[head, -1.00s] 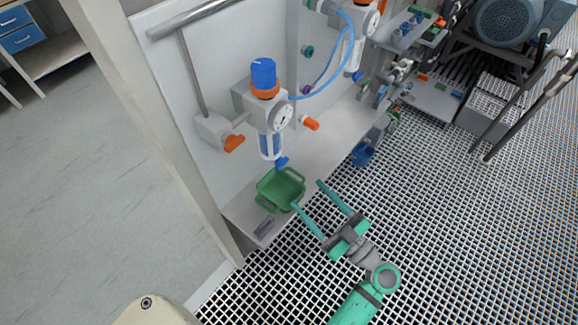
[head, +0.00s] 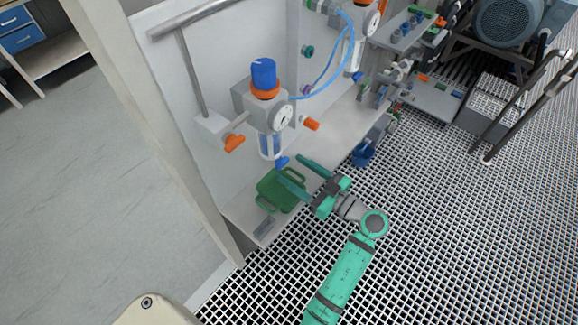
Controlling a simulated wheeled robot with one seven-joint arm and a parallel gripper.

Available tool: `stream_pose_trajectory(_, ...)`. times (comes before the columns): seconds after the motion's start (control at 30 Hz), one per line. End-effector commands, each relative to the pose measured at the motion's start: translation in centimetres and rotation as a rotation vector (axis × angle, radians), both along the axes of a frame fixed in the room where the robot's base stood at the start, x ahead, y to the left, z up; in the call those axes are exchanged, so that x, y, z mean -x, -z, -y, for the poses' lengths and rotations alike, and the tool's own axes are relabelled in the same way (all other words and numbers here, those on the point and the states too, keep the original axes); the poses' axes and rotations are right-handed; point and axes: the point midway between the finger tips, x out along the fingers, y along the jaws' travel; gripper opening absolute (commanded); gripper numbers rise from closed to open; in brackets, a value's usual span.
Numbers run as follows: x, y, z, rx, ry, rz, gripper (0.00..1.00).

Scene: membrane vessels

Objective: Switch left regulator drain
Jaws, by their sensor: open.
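The left regulator (head: 269,112) is mounted on the white panel, with a blue knob on top, an orange ring, a round gauge and a clear bowl (head: 268,145) below. Its blue drain (head: 281,162) sits at the bottom of the bowl. A green tray (head: 268,194) stands on the shelf below the drain. My gripper (head: 291,169) is open and empty, its two teal fingers pointing up and left. One finger passes over the tray's right part and hides some of it. The fingertips are near the drain; I cannot tell whether they touch it.
An orange handle (head: 234,143) sticks out left of the regulator and an orange fitting (head: 312,124) right of it. A second regulator (head: 365,18) with a blue hose stands further right. A blue container (head: 363,154) is on the right. Grated floor (head: 450,230) is open to the right.

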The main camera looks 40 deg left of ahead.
Motion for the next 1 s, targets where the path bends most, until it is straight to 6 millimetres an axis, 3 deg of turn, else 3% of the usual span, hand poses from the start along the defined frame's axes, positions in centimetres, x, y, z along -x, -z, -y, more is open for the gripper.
stream_pose_trajectory(0.2, -0.1, 0.0, -2.2, 0.000, -0.002, 0.000, 0.59)
stream_pose_trajectory(0.57, -0.2, 0.0, -2.6, 0.000, 0.000, 0.000, 0.59)
stream_pose_trajectory(0.73, -0.2, 0.0, -2.6, 0.000, 0.000, 0.000, 0.21)
stream_pose_trajectory(1.0, -0.2, 0.0, -2.6, 0.001, 0.000, 0.012, 0.18)
